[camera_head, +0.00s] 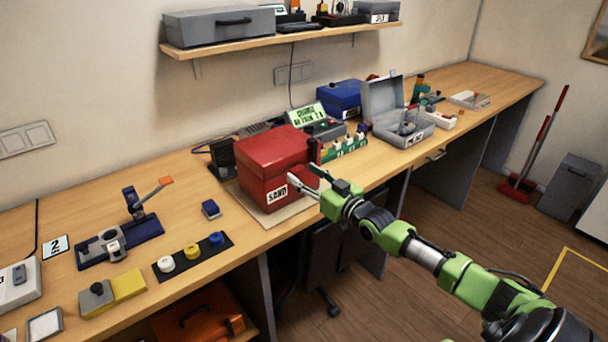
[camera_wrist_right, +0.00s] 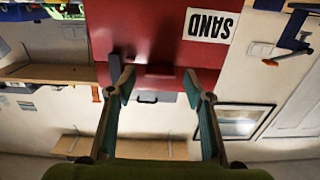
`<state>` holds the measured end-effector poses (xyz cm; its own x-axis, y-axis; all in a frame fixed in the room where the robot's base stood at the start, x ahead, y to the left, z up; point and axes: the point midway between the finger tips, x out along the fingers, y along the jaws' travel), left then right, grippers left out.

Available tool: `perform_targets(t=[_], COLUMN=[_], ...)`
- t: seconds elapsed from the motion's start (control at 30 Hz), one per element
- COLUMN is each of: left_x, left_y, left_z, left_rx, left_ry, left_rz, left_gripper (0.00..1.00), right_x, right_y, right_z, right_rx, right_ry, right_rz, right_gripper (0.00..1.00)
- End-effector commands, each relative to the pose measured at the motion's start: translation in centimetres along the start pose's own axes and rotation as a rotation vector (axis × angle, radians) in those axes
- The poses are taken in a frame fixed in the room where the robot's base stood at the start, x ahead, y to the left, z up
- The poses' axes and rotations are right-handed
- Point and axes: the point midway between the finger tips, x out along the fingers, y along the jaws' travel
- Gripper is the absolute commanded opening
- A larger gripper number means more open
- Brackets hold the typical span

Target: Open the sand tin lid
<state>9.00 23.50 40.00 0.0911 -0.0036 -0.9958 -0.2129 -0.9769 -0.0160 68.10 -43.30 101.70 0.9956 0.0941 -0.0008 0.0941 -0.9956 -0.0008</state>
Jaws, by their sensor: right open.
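The red sand tin (camera_head: 262,192), with a white "SAND" label (camera_head: 277,194) on its front, stands on a flat tan board on the workbench. Its red lid (camera_head: 272,150) is down on the body. In the right wrist view, which is upside down, the tin's front (camera_wrist_right: 140,30) fills the upper middle and the lid (camera_wrist_right: 150,77) is below it. My right gripper (camera_head: 306,178) is open at the tin's front right side. Its fingers (camera_wrist_right: 158,82) are apart around the lid's front in the wrist view; I cannot tell whether they touch. My left gripper is out of view.
A fan-like row of coloured parts (camera_head: 345,145) and a green display (camera_head: 308,115) stand close behind and right of the tin. An open grey case (camera_head: 385,98) is farther right. A small blue block (camera_head: 210,209) lies left of the tin. A shelf (camera_head: 280,38) hangs above.

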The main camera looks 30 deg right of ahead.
Motion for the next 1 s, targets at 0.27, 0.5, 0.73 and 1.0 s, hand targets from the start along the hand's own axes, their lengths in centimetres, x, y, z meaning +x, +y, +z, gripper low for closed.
perform_targets(t=[0.27, 0.5, 0.73, 1.0], left_x=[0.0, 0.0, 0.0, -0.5], left_y=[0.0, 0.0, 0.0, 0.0], left_z=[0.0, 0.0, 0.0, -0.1], left_rx=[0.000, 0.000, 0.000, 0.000], left_ry=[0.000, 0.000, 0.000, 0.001], left_rz=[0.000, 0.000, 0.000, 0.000], left_gripper=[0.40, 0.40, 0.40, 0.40], right_x=[0.9, 0.9, 0.9, 1.6], right_y=[0.0, 0.0, 0.0, 0.1], right_z=[0.0, 0.0, 0.0, -1.0], right_rx=[0.000, 0.000, -0.001, -0.001], right_ry=[0.000, 0.000, 0.000, -0.028], right_rz=[0.000, 0.000, 0.000, 0.001], right_gripper=[0.47, 0.34, 0.00, 0.00])
